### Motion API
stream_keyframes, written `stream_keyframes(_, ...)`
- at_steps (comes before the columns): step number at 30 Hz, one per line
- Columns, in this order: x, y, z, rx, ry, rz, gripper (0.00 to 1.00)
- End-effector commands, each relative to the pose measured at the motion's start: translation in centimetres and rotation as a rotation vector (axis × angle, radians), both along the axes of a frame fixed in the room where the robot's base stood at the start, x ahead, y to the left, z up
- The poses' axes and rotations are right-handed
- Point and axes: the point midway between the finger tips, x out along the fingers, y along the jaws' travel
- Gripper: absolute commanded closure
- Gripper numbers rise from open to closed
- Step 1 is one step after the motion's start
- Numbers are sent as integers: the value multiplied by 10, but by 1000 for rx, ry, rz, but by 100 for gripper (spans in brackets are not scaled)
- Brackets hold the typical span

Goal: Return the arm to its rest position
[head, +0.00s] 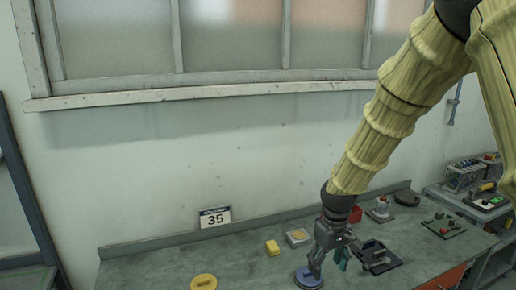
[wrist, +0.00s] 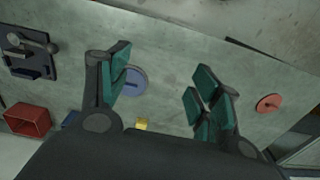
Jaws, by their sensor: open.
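My arm, in a ribbed yellow sleeve, reaches down from the upper right of the head view to the workbench. My gripper (head: 328,262) is low over the bench, beside a blue disc (head: 307,279). In the wrist view my gripper (wrist: 160,76) has its teal-padded fingers spread wide apart, with nothing held between them. The blue disc (wrist: 135,81) shows beyond the left finger, which partly covers it. I cannot tell the exact height of the fingertips above the bench.
The workbench (head: 150,272) holds a yellow block (head: 272,247), a yellow disc (head: 203,283), a dark plate with a fitting (head: 382,258) and a red box (head: 355,214). A "35" card (head: 214,217) stands at the back. Wall and windows (head: 230,38) rise behind.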

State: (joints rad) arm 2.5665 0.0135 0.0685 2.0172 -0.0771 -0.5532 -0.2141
Motion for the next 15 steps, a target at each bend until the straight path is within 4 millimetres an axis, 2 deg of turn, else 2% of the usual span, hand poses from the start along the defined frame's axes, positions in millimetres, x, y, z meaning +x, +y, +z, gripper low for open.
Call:
stream_keyframes(10, -24, -2, -70, 14, 7, -40, 36)
stream_keyframes(15, -50, -4, -127, 25, 12, -78, 36)
